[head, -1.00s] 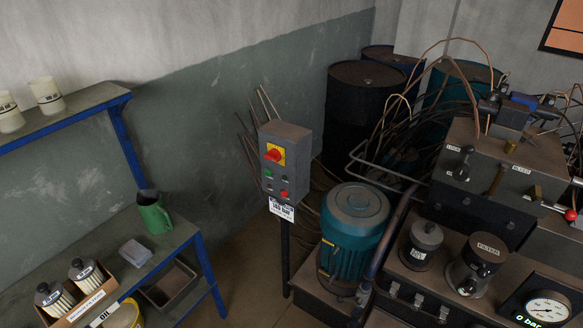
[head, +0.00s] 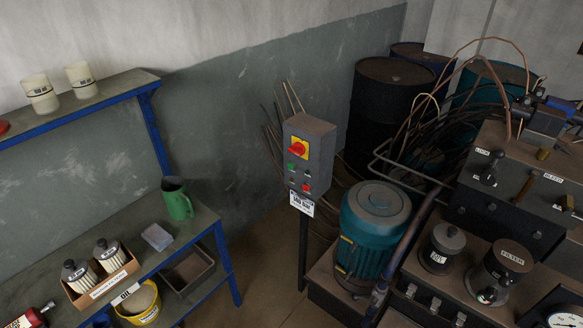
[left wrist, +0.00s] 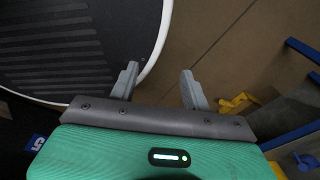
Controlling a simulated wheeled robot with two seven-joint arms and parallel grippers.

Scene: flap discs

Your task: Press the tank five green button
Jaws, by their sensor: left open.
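A grey control box (head: 309,152) stands on a post in the middle of the head view. It has a red rotary switch on a yellow plate (head: 299,148), a small green button (head: 291,167), a red button (head: 307,188) and a white label (head: 301,203) below. The label is too small to read surely. My left gripper (left wrist: 159,82) shows only in the left wrist view, open and empty, its fingers apart above the floor. The control box is not in that view. My right gripper is not in view.
A blue-framed bench (head: 205,225) with a green jug (head: 177,199) stands at left. A teal motor (head: 374,225) stands close right of the box, beside a machine bench with canisters (head: 443,248). Dark drums (head: 385,115) stand behind. Brown floor (head: 262,270) lies open between bench and box.

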